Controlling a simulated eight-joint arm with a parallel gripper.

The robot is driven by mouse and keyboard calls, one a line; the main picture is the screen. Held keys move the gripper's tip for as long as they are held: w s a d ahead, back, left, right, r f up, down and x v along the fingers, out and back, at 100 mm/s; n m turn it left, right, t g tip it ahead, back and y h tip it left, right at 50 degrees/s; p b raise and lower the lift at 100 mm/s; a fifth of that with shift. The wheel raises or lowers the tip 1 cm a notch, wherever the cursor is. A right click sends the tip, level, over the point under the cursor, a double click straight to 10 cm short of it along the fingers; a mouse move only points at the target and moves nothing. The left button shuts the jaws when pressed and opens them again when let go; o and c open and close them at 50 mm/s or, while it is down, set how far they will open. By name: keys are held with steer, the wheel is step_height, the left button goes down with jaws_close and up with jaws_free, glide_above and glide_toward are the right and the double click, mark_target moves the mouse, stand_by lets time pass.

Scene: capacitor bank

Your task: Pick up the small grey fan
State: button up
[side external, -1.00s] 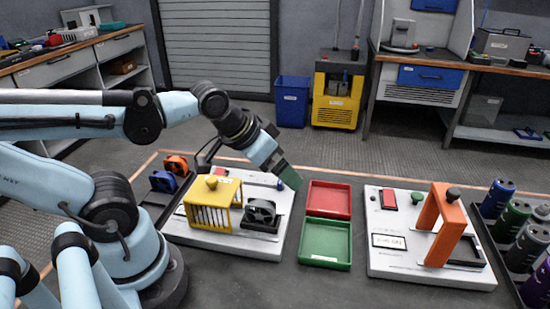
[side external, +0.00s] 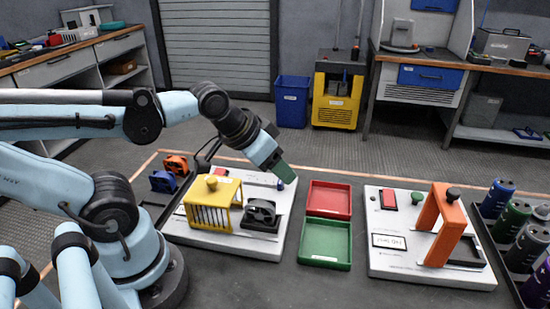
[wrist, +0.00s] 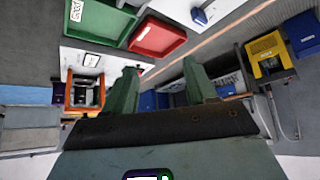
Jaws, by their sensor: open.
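The small grey fan (side external: 262,210) sits in a dark square mount on the right part of the left white board (side external: 225,240), beside a yellow cage. My gripper (side external: 285,173) is above the board's far right corner, beyond the fan and well clear of it. In the wrist view my gripper (wrist: 160,85) shows two green fingers spread apart with nothing between them. I cannot make out the fan in the wrist view.
The yellow cage (side external: 212,205) with a knob stands left of the fan. A red tray (side external: 329,200) and a green tray (side external: 325,243) lie right of the board. An orange arch (side external: 446,225) stands on the right board. Orange (side external: 176,164) and blue (side external: 163,181) fans sit behind left.

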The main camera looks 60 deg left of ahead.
step_height(320, 180, up, 4)
steer(key=f+m+g, duration=0.1)
steer(key=m+g, duration=0.6)
steer(key=m, duration=0.2)
glide_above(260, 203)
steer(key=f, duration=0.6)
steer(key=shift+s, duration=0.25)
steer(key=shift+w+a+f, duration=0.1)
steer(key=shift+w+f, duration=0.1)
steer(key=shift+f, duration=0.8)
steer(key=shift+w+f, duration=0.15)
steer(key=shift+f, duration=1.55)
